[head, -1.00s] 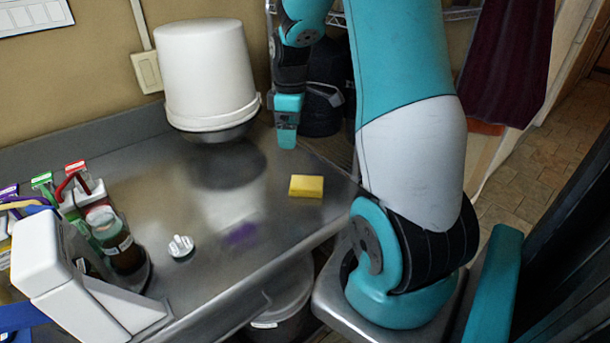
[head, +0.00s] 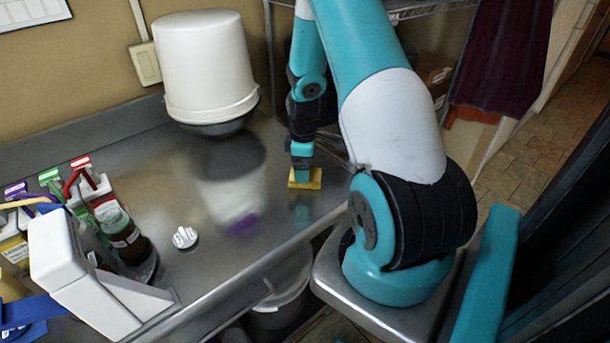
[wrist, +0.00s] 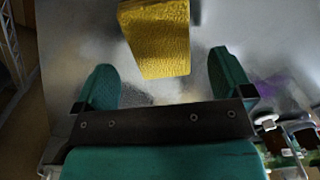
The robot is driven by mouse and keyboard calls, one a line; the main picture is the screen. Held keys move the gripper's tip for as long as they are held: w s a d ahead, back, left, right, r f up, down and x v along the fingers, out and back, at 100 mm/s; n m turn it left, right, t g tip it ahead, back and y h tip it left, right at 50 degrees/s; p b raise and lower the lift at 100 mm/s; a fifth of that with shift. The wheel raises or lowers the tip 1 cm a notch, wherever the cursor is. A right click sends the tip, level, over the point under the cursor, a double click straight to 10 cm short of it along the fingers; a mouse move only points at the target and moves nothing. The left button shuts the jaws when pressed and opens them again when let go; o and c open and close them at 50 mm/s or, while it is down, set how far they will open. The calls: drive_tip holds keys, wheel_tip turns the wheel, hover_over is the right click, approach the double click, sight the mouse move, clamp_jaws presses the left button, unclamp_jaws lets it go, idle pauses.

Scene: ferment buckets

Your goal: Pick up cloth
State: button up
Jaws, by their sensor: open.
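The cloth (head: 313,180) is a yellow folded rectangle lying on the metal counter, near its right front edge. In the wrist view the cloth (wrist: 157,38) lies just beyond the fingertips, roughly in line with the gap between them. My gripper (head: 301,165) is over the cloth in the head view and covers part of it. In the wrist view my gripper (wrist: 165,82) has its two teal fingers wide apart, with nothing between them.
The metal counter (head: 215,195) is clear around the cloth. A white bucket (head: 203,65) is at the back. A white knob-like piece (head: 185,237), a brown bottle (head: 122,235) and several coloured-tag items are at the left. A lidded bin (head: 283,290) stands below the counter's front edge.

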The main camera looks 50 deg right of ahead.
drive_tip(key=shift+s+f+p, duration=0.2)
drive_tip(key=shift+f+p, duration=0.3)
drive_tip(key=shift+f, duration=1.35)
drive_tip(key=shift+d, duration=0.1)
drive_tip(key=c, duration=1.1)
drive_tip(key=shift+o, duration=0.2)
wheel_tip(320, 180, up, 20)
drive_tip(key=b, duration=0.3)
